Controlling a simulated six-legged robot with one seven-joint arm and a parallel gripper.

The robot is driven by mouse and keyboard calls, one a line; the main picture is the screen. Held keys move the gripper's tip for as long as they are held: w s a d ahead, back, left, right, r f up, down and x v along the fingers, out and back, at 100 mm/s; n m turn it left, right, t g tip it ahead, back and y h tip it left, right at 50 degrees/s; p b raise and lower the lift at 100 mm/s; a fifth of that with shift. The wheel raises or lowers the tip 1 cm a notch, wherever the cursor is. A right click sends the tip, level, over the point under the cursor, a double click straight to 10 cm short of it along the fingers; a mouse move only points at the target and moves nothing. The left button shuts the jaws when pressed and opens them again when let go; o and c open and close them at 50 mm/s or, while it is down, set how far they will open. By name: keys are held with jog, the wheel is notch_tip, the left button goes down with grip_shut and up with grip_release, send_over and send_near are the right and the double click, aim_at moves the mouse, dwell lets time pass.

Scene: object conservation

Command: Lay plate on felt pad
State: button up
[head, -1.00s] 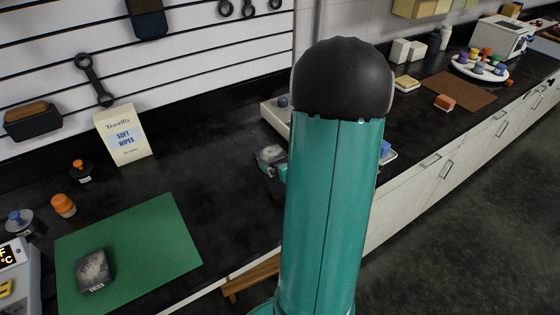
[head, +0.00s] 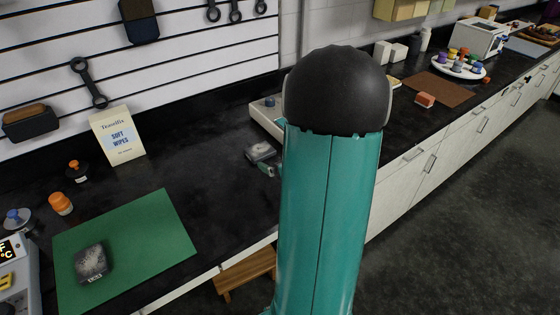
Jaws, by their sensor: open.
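A dark, mottled grey plate (head: 92,263) with a small pale label lies flat on a green felt pad (head: 150,225) at the lower left of the head view. A similar small grey piece (head: 261,151) lies on the black counter just left of my arm; I cannot tell exactly what it is. The teal tip of my gripper (head: 267,169) shows just below that piece. Most of the gripper is hidden behind my arm. It is open, and nothing is visibly held. I cannot tell if it touches the grey piece.
A pale box (head: 266,117) stands behind my arm. A brown mat (head: 446,88) and white round tray (head: 459,68) lie right. A wooden stool (head: 245,272) stands below.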

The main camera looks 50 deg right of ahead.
jog(key=shift+s+r, duration=0.15)
jog(key=shift+s, duration=0.15)
jog(key=shift+w+a, duration=0.15)
jog(key=shift+a, duration=0.05)
jog(key=w+a+r+n+g+y, duration=0.1)
jog(key=a+r+n+y, duration=0.2)
jog(key=a+n, duration=0.5)
jog(key=w+a+r+n+g+y, duration=0.1)
jog(key=a+r+n+g+y, duration=0.3)
jog(key=a, duration=0.7)
jog(key=w+a+r+n+t+y, duration=0.1)
jog(key=w+a+r+n+y, duration=0.15)
jog(key=a+n, duration=0.6)
jog(key=s+a+r+n+g+h, duration=0.3)
jog(key=s+a+n, duration=0.7)
jog(key=n, duration=0.8)
jog(key=s+r+h, duration=0.2)
jog(key=s, duration=0.1)
jog(key=shift+s+a+r+g+h, duration=0.15)
jog(key=shift+r+g+h, duration=0.15)
jog(key=shift+h, duration=0.05)
jog(key=shift+s+r+n, duration=0.1)
jog(key=shift+r+n, duration=0.1)
jog(key=shift+n, duration=0.15)
jog(key=shift+c, duration=1.2)
